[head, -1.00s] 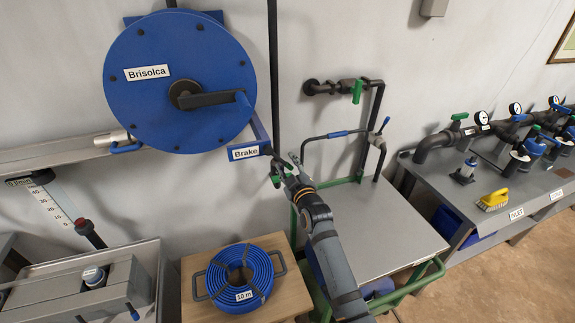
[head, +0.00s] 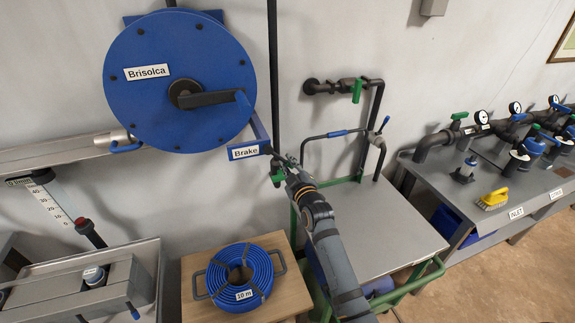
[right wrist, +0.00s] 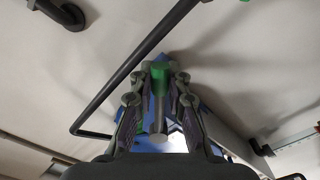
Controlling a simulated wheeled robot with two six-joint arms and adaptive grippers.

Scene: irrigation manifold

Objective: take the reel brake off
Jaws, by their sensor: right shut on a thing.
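The blue reel (head: 165,110), labelled Brisolca, hangs on the wall at the upper left in the head view. A blue bracket with the Brake label (head: 245,152) is at its lower right. My right gripper (head: 280,168) is at the right end of this bracket, shut on the small brake lever. The lever's green part (head: 276,181) shows just below the bracket. In the right wrist view the green end (right wrist: 160,78) and grey shaft of the lever stand between the two fingers. The fingers partly hide the lever. My left gripper is not in view.
A dark vertical pipe (head: 273,70) runs close behind my right gripper. A grey-topped green cart (head: 385,225) stands at the right, below wall piping. A coiled blue hose (head: 240,278) lies on a wooden stand below.

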